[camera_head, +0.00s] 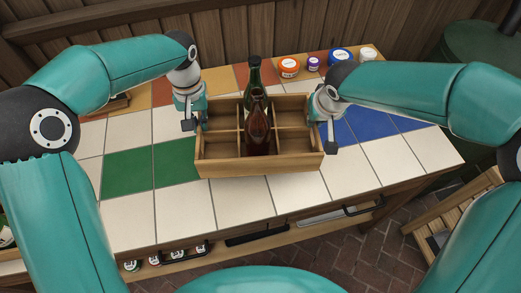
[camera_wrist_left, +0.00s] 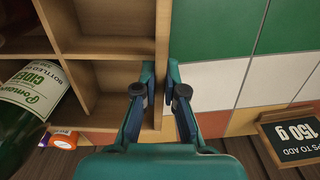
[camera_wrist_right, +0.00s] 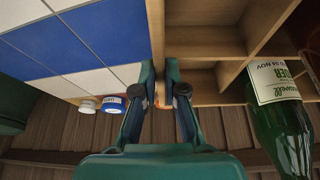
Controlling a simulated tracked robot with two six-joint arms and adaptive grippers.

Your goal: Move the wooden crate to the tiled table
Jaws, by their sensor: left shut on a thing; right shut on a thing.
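The wooden crate (camera_head: 258,167), divided into compartments, is over the middle of the tiled table (camera_head: 134,222). I cannot tell whether its base touches the tiles. It holds a green bottle (camera_head: 254,78) at the back and a brown bottle (camera_head: 259,130) nearer the front. My left gripper (camera_head: 199,122) is shut on the crate's left end wall; the wall (camera_wrist_left: 162,45) shows between its fingers in the left wrist view. My right gripper (camera_head: 322,118) is shut on the right end wall, which also shows in the right wrist view (camera_wrist_right: 157,40).
Small lidded jars, one orange (camera_head: 289,67) and one blue (camera_head: 341,56), stand along the table's back edge. A slatted wooden seat (camera_head: 455,215) is at right. White tiles in front are clear.

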